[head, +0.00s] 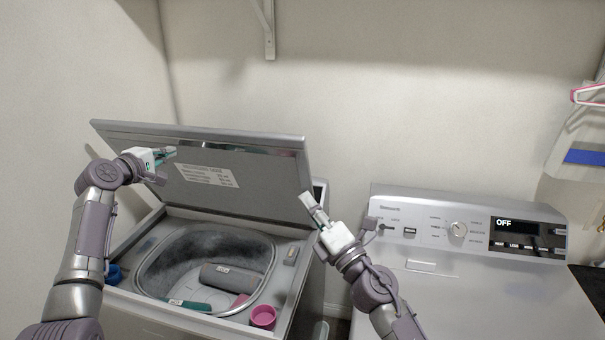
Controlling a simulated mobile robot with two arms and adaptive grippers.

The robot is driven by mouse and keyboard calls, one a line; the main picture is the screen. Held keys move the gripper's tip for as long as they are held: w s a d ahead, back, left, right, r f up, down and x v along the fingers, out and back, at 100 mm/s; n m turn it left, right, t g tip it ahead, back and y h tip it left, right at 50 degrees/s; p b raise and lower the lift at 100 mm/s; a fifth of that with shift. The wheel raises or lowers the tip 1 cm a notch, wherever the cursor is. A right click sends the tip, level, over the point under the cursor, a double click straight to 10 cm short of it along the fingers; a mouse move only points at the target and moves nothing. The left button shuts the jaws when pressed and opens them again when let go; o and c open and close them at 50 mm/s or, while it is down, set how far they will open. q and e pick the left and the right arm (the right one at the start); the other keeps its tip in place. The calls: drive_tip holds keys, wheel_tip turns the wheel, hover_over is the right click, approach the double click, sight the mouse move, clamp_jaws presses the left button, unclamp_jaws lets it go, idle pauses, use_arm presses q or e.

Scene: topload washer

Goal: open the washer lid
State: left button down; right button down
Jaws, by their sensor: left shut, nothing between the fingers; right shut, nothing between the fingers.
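The washer lid (255,165) is raised and tilted back toward the wall, with its underside and a white label (207,175) showing. The washer (135,257) below it has its tub opening uncovered. My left gripper (172,153) is shut and empty in front of the lid's underside at its left part; I cannot tell if it touches. My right gripper (307,197) is shut and empty at the lid's lower right corner, close to its edge; contact is unclear.
A second machine (460,290) with a display reading OFF stands at right. A wall bracket (269,30) hangs above.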

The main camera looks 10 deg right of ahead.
drive_tip(key=w+r, duration=0.3)
drive_tip(key=w, duration=0.3)
drive_tip(key=shift+w+a+r, duration=0.25)
drive_tip(key=shift+a+r, duration=0.15)
drive_tip(key=shift+w+d+r, duration=0.2)
drive_tip(key=shift+w+r, duration=0.2)
drive_tip(key=shift+w, duration=0.2)
drive_tip(key=shift+w+d+r, duration=0.15)
drive_tip(key=shift+w+r, duration=0.25)
drive_tip(key=shift+w, duration=0.15)
use_arm(q)
drive_tip(key=c, duration=1.4)
unclamp_jaws()
drive_tip(key=shift+c, duration=0.2)
drive_tip(key=o, duration=0.4)
